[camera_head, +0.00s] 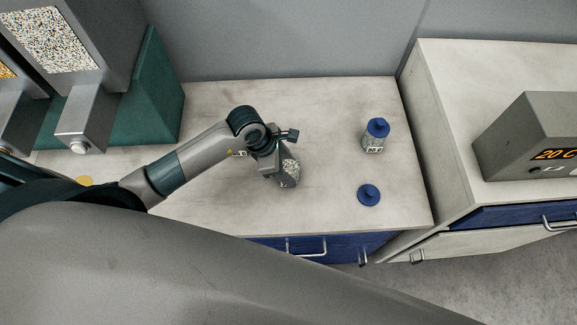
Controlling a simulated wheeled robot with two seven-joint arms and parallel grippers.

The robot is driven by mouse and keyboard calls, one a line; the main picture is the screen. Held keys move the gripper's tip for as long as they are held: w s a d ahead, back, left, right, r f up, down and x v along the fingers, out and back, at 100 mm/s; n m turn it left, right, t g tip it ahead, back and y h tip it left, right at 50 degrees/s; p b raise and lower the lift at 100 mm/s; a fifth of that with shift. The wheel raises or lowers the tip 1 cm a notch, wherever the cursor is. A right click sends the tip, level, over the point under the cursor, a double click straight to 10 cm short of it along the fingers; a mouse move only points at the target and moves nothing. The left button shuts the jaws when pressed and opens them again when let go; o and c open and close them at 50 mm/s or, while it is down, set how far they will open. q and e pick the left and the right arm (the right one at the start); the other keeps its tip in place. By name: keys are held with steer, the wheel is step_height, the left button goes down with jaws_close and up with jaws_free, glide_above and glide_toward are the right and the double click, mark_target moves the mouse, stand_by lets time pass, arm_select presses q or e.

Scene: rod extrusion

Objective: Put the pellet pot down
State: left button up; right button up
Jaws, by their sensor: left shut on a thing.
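The pellet pot (289,174) is a small clear container filled with speckled pellets, with no lid showing on it. My left gripper (279,158) is shut on it over the middle of the pale worktop (222,205). The gripper hides part of the pot, and I cannot tell whether its base touches the worktop. My right gripper is not in view.
A blue-lidded pot (373,142) stands to the right, and a loose blue lid (368,195) lies in front of it. Grey hoppers (100,75) with pellet windows stand at left. A grey box with an orange display (530,135) sits on the right-hand cabinet.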

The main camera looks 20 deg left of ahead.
arm_select(q)
steer(key=o, duration=1)
steer(key=shift+f, duration=0.15)
steer(key=shift+c, duration=0.2)
steer(key=o, duration=0.4)
steer(key=shift+r, duration=0.25)
steer(key=shift+r+p, duration=0.25)
steer(key=shift+p, duration=0.05)
steer(key=p+v, duration=0.4)
steer(key=v, duration=0.2)
steer(key=shift+a+r, duration=0.1)
steer(key=shift+r, duration=0.05)
steer(key=shift+v, duration=2.55)
